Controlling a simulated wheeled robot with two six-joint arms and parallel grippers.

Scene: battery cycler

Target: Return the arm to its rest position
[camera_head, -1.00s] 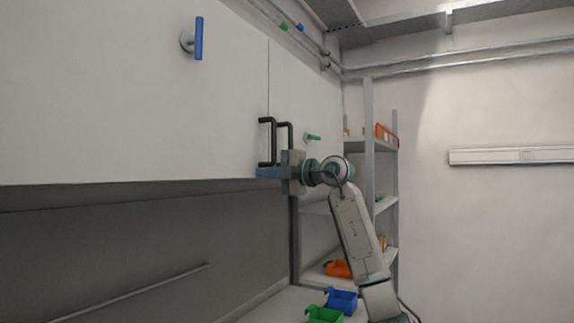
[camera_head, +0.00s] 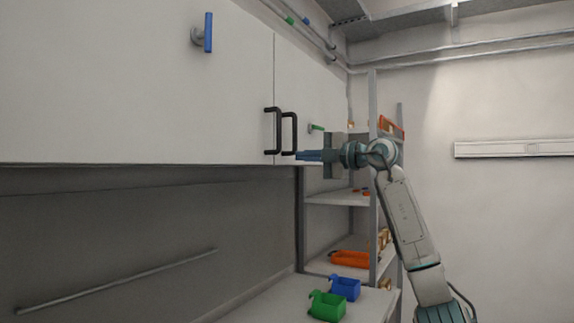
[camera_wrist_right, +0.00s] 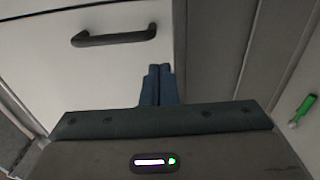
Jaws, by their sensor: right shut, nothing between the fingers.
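My right gripper (camera_head: 300,156) is shut and empty in the head view, its blue fingers pointing left at the lower edge of the white wall cabinet (camera_head: 150,90). The fingertips appear just right of and below the two black door handles (camera_head: 289,133); the exact gap cannot be told. In the right wrist view my right gripper (camera_wrist_right: 159,70) shows both blue fingers together, with a black handle (camera_wrist_right: 114,36) ahead and to the left, apart from them. The cabinet doors look closed. My left gripper is not seen.
A blue handle (camera_head: 208,33) and a green handle (camera_head: 316,127) stick out from the cabinet front. A shelf rack (camera_head: 373,200) stands behind my right arm.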

